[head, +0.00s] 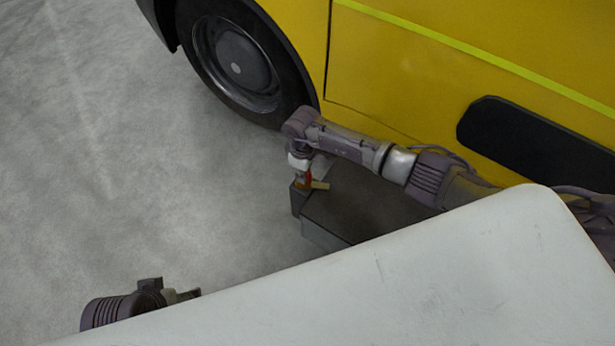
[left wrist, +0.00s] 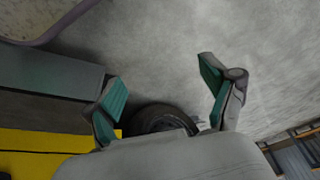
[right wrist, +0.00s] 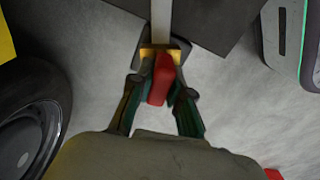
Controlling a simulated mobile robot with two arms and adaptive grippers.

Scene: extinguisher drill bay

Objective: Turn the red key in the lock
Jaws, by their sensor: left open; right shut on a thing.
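The red key (right wrist: 158,90) is between the two fingers of my right gripper (right wrist: 161,72) in the right wrist view. The gripper is shut on it. A brass-coloured piece (right wrist: 146,55), apparently the lock, lies just past the fingertips at the end of a pale strip. How deep the key sits is hidden. In the head view my right gripper (head: 301,182) points down, with red of the key (head: 309,175) and brass (head: 320,185) showing small beside it. My left gripper (head: 178,294) is low at the left, far from the key. Its fingers (left wrist: 166,92) are spread and empty in the left wrist view.
A dark grey box (head: 325,238) stands under my right forearm, by the lock. A yellow vehicle (head: 400,75) with a black wheel (head: 235,62) is behind it. The grey floor (head: 130,180) to the left is clear.

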